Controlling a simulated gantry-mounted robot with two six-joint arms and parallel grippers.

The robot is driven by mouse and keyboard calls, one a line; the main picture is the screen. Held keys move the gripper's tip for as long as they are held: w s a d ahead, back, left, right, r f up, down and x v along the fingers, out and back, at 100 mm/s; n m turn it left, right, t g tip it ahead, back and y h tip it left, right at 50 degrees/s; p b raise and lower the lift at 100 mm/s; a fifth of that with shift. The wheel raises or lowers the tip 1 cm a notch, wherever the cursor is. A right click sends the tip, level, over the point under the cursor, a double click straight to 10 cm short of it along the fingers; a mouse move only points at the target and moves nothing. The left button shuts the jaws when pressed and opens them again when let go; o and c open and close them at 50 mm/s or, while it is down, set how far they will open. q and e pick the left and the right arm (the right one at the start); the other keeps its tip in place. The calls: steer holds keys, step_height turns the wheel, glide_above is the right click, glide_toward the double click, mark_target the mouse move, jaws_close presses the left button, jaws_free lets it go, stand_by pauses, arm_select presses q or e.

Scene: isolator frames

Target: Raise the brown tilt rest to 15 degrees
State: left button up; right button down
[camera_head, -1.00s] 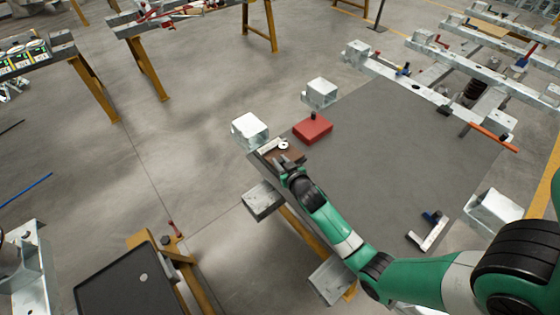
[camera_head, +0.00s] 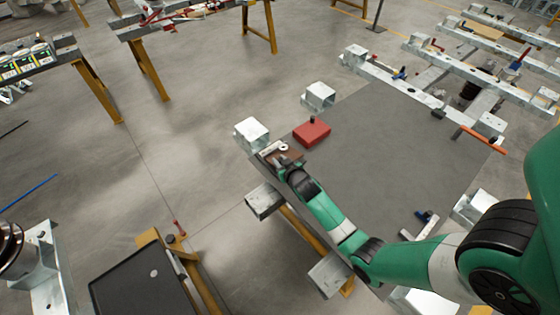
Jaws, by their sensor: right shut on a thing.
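The brown tilt rest (camera_head: 294,156) lies near the left corner of the grey table top, mostly covered by my right gripper. A pale bar and a small white round part (camera_head: 283,148) show at its far side. My right gripper (camera_head: 277,160) reaches in from the lower right and is shut at the rest's near left edge; its fingertips are small and what they grip is largely hidden. The angle of the rest cannot be read from here. My left gripper is not in view.
A red block (camera_head: 312,132) with a dark knob sits just beyond the rest. The grey table top (camera_head: 385,150) is mostly clear. Metal box beams (camera_head: 251,132) jut out around its edge. A black panel (camera_head: 140,285) stands lower left.

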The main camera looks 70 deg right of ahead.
steer(key=shift+w+d+r, duration=0.1)
steer(key=shift+w+r, duration=0.15)
steer(key=shift+r, duration=0.2)
steer(key=shift+w+r, duration=0.1)
steer(key=shift+r, duration=0.05)
steer(key=c, duration=0.7)
jaws_free()
steer(key=shift+f, duration=0.2)
